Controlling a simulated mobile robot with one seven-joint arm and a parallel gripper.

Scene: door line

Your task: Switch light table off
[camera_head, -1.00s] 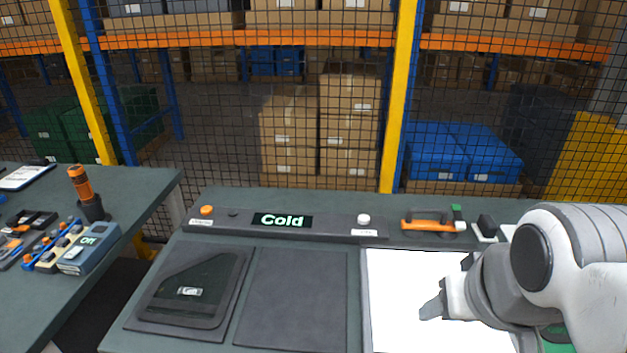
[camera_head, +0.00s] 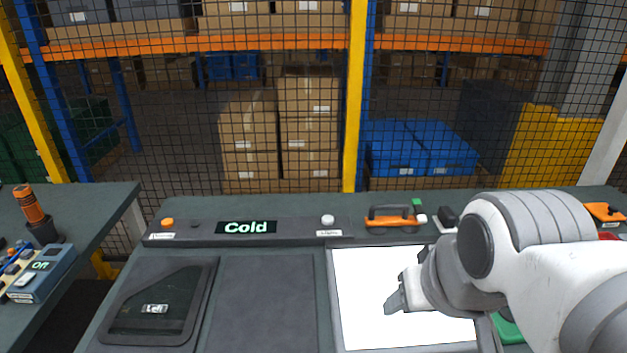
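The light table (camera_head: 362,290) is a bright white lit panel set in the bench at the centre right. A console strip (camera_head: 300,233) runs behind it, with a white round button (camera_head: 328,220) above a small label, an orange button (camera_head: 167,223) at the left end, and a display (camera_head: 246,227) reading "Cold". My gripper (camera_head: 398,290) hangs over the right part of the light table, apart from the buttons. Its fingers point left and down; I cannot tell how far apart they are. My arm hides the panel's right side.
A dark tray with a door panel (camera_head: 155,308) marked "Left" lies at the left of the bench, beside a bare dark mat (camera_head: 265,300). An orange-handled tool (camera_head: 392,218) lies behind the light table. A side bench (camera_head: 75,205) stands left. Mesh fencing closes off the back.

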